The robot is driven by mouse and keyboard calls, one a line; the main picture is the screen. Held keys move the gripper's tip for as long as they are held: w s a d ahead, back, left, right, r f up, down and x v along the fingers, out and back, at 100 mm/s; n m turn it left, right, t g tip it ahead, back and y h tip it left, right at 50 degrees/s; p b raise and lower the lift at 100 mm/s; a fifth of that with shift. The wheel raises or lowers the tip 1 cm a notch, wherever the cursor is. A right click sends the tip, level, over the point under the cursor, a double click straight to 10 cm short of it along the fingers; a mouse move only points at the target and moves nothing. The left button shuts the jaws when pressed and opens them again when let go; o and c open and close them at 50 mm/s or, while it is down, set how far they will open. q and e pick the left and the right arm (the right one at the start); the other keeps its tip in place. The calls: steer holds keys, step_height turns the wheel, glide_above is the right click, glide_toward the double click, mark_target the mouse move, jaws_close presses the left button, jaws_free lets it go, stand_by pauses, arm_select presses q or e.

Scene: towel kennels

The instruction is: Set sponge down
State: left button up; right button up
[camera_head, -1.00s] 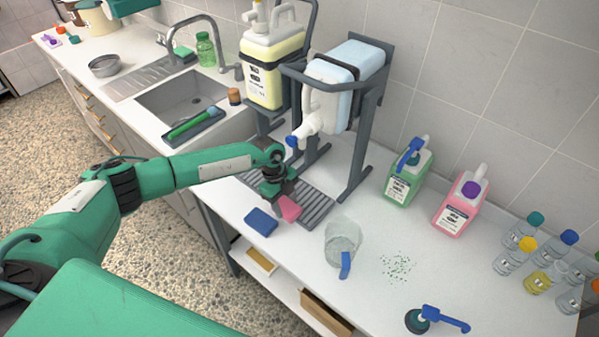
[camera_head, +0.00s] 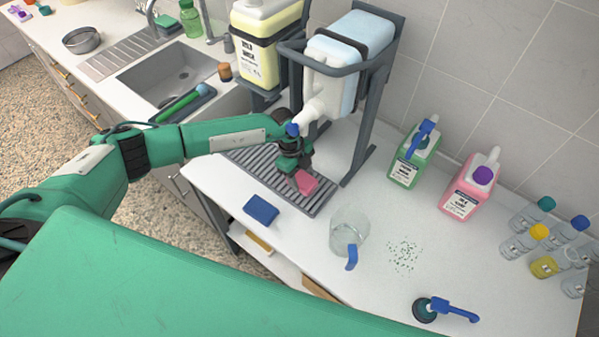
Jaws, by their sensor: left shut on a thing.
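My left gripper (camera_head: 294,172) reaches in from the left and is shut on a pink sponge (camera_head: 307,182). It holds the sponge at or just above the grey slatted drain grate (camera_head: 262,172), below the spout of the pale blue jug. I cannot tell whether the sponge touches the slats. A blue sponge (camera_head: 261,209) lies on the white counter (camera_head: 290,240) in front of the grate, apart from the pink one. The gripper's fingers are partly hidden by its own wrist. My right gripper is not in view.
The pale blue jug (camera_head: 352,45) hangs in a grey stand just behind my gripper. A clear pitcher (camera_head: 347,235) with a blue handle stands to the right, beside dark crumbs (camera_head: 404,256). Green (camera_head: 412,160) and pink (camera_head: 467,190) bottles stand farther right.

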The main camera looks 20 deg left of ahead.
arm_select(q)
steer(key=o, duration=0.7)
steer(key=shift+w+d+f, duration=0.15)
steer(key=shift+w+f, duration=0.1)
steer(key=o, duration=0.4)
steer(key=shift+s+r, duration=0.15)
steer(key=shift+r, duration=0.1)
steer(key=shift+w+a+r, duration=0.2)
steer(key=shift+r, duration=0.05)
steer(key=b+v, duration=0.2)
steer(key=v, duration=0.3)
steer(key=shift+a+r, duration=0.1)
steer(key=shift+r, duration=0.15)
steer(key=shift+a+r, duration=0.15)
steer(key=shift+r, duration=0.55)
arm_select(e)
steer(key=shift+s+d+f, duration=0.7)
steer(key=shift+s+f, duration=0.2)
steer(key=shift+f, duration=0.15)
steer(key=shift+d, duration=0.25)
